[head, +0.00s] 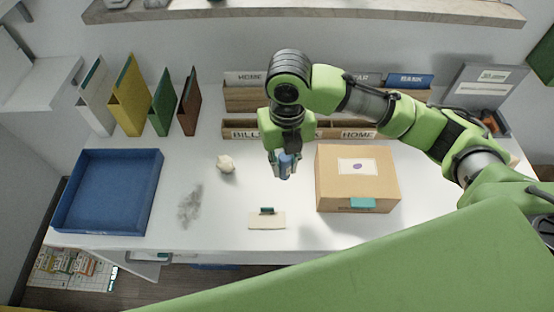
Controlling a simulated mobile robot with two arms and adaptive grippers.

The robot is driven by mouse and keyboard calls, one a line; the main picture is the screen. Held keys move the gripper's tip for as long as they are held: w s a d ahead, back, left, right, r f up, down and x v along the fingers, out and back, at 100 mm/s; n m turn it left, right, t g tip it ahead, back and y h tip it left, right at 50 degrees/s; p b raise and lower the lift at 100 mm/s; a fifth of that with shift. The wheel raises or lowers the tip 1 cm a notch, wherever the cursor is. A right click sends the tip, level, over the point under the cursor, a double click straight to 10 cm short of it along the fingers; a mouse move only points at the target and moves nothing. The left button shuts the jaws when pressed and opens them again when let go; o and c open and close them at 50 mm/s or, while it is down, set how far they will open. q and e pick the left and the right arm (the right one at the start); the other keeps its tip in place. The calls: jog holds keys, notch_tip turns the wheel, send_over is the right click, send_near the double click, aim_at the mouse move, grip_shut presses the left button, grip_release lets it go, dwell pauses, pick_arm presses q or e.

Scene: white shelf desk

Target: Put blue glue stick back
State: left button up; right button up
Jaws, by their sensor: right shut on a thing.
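My right gripper (284,172) points down above the middle of the white desk, left of the cardboard box. It is shut on the blue glue stick (286,163), which shows between the fingers and is held upright. The fingers hide part of the stick. My left gripper does not show in the head view.
A cardboard box (332,187) stands right of my gripper. A blue tray (70,195) lies at the left. Several binders (129,100) stand at the back left. A labelled wooden organizer (240,98) is behind my arm. Crumpled paper (226,163) and a small beige card (266,221) lie on the desk (215,232).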

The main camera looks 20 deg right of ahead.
jog(key=w+f, duration=0.2)
jog(key=w, duration=0.1)
jog(key=w+d+f, duration=0.1)
jog(key=w+f, duration=0.1)
jog(key=f, duration=0.1)
jog(key=w+d+f+p, duration=0.1)
jog(key=w+f, duration=0.1)
jog(key=w, duration=0.1)
jog(key=shift+w+f, duration=0.3)
jog(key=shift+w, duration=0.05)
notch_tip(320, 180, down, 3)
jog(key=shift+f+p, duration=0.1)
jog(key=shift+p, duration=0.2)
jog(key=shift+f, duration=0.2)
jog(key=o, duration=1)
